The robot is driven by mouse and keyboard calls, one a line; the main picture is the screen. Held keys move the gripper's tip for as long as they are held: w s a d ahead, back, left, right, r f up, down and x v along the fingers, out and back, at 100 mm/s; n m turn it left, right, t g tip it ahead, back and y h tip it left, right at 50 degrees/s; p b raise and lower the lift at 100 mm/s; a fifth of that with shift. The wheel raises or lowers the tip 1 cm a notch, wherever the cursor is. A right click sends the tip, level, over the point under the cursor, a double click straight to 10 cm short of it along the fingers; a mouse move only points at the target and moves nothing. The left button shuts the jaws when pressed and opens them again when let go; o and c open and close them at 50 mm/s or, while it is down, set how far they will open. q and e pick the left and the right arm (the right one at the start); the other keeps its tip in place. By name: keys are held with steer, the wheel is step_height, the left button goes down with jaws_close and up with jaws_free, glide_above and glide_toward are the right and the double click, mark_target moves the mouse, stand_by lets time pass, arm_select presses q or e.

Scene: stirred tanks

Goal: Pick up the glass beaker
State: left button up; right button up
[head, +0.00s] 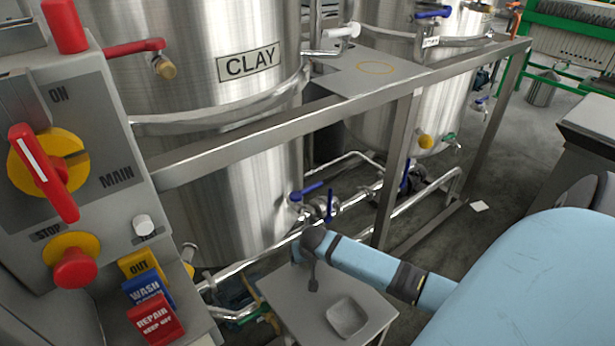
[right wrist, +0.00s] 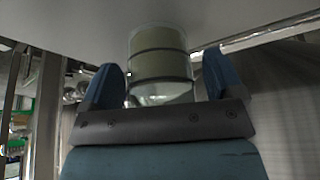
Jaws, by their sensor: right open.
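In the right wrist view, a clear glass beaker (right wrist: 160,62) with pale greenish contents and dark bands around it shows between the two blue fingers of my right gripper (right wrist: 160,72). The fingers are open, with a gap visible on each side of the beaker, so I see no grip on it. How deep the beaker lies between the fingers is hard to tell. In the head view my blue right arm reaches in from the right to above a small grey stand. I cannot make out the beaker there. My left gripper is not in view.
The grey stand (head: 285,303) carries a shallow square dish (head: 347,317). A steel frame rail (head: 250,133) and the CLAY tank (head: 215,110) stand behind it, with pipes and blue-handled valves (head: 331,205) close by. A control panel (head: 95,125) with red switches fills the left.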

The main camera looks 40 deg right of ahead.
steer(key=c, duration=1.1)
steer(key=shift+c, duration=0.5)
steer(key=shift+r, duration=0.15)
